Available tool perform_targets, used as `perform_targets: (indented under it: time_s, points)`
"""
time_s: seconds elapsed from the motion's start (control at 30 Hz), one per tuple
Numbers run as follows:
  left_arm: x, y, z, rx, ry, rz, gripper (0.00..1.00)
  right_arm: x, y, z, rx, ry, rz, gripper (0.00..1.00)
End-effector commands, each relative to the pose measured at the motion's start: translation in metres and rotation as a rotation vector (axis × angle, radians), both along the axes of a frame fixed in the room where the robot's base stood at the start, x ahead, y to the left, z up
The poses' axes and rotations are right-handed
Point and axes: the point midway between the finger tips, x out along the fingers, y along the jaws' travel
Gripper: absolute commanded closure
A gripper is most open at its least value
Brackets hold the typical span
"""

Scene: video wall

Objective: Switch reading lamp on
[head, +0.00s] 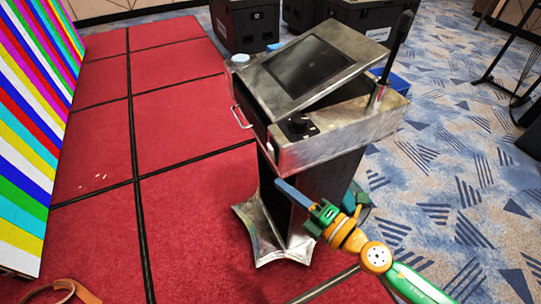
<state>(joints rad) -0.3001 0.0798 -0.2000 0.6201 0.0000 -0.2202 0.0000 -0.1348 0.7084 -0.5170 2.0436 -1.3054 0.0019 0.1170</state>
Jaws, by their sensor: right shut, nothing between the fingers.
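A metal lectern (345,130) with a sloped top and a dark screen (308,66) stands in the middle of the head view. A black stalk, which looks like the reading lamp (399,45), rises from a metal base at its right rear corner. I cannot tell if it is lit. A black round knob (298,123) sits on the lectern's near top corner. My right gripper (283,188), with blue fingers, is shut and empty. It shows below the knob, in front of the lectern's dark column. My left gripper is out of view.
A silver handle (241,117) sticks out of the lectern's left side. The lectern's flared metal foot (268,246) rests on red floor panels. A striped video wall (28,130) stands at left. Black cases (245,24) stand behind. Patterned carpet (455,150) at right is largely open.

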Motion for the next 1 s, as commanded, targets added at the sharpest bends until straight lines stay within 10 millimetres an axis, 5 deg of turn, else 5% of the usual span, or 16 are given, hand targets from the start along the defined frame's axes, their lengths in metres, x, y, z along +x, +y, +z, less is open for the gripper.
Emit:
perform_targets:
  time_s: [0.23,0.63,1.0]
  points:
    - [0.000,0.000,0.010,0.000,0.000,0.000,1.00,0.013,0.009,0.003,0.004,0.000,-0.005,1.00]
    - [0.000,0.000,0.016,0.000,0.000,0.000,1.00,0.080,0.064,-0.004,0.004,0.000,-0.002,1.00]
    - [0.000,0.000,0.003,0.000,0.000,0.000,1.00,0.092,0.026,0.000,0.002,0.001,-0.003,1.00]
